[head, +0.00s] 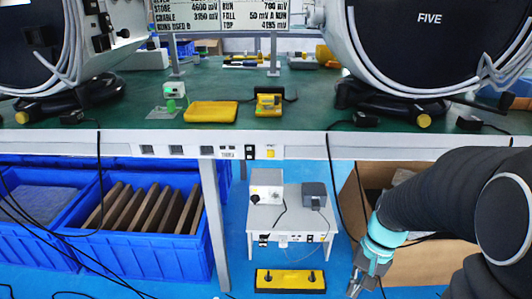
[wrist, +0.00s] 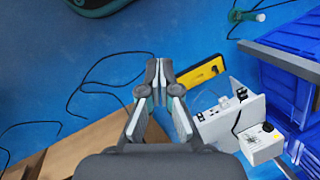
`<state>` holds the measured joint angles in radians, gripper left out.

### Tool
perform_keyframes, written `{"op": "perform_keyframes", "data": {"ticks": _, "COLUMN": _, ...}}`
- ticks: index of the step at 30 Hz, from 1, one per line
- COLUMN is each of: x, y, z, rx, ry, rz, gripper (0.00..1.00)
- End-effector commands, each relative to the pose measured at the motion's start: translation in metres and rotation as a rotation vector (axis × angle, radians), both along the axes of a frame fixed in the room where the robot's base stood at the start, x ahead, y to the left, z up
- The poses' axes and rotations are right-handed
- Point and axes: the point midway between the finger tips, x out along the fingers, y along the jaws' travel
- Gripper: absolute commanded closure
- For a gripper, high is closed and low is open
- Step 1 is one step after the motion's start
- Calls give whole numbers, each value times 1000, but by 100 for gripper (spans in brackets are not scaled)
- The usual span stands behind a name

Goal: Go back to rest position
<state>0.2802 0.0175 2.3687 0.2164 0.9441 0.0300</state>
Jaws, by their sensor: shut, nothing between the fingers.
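My gripper (head: 357,283) hangs at the lower right of the head view, at the end of my dark arm with a teal wrist band. It is below the workbench level, in front of the cardboard box. In the wrist view, my gripper (wrist: 158,66) points down toward the blue floor with its fingertips together. Nothing shows between the fingers.
A green-topped workbench (head: 225,75) with large black machines spans the back. Below it are blue crates (head: 140,250), a small white table (head: 290,225), a yellow-black floor piece (head: 290,280) and a cardboard box (head: 420,262). Black cables (wrist: 85,82) lie on the floor.

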Motion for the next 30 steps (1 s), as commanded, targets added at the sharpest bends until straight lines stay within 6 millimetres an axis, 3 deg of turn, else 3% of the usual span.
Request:
{"op": "perform_keyframes", "data": {"ticks": 12, "x": -31, "y": 9, "z": 91, "rx": -224, "ry": -308, "rz": 266, "gripper": 100}}
{"op": "perform_keyframes", "data": {"ticks": 21, "x": -56, "y": 30, "z": 151, "rx": -290, "ry": -533, "rz": 351, "gripper": 100}}
{"op": "perform_keyframes", "data": {"ticks": 25, "x": -62, "y": 38, "z": 171, "rx": -299, "ry": -611, "rz": 373, "gripper": 100}}
{"op": "perform_keyframes", "data": {"ticks": 30, "x": -65, "y": 45, "z": 183, "rx": -298, "ry": -653, "rz": 396, "gripper": 100}}
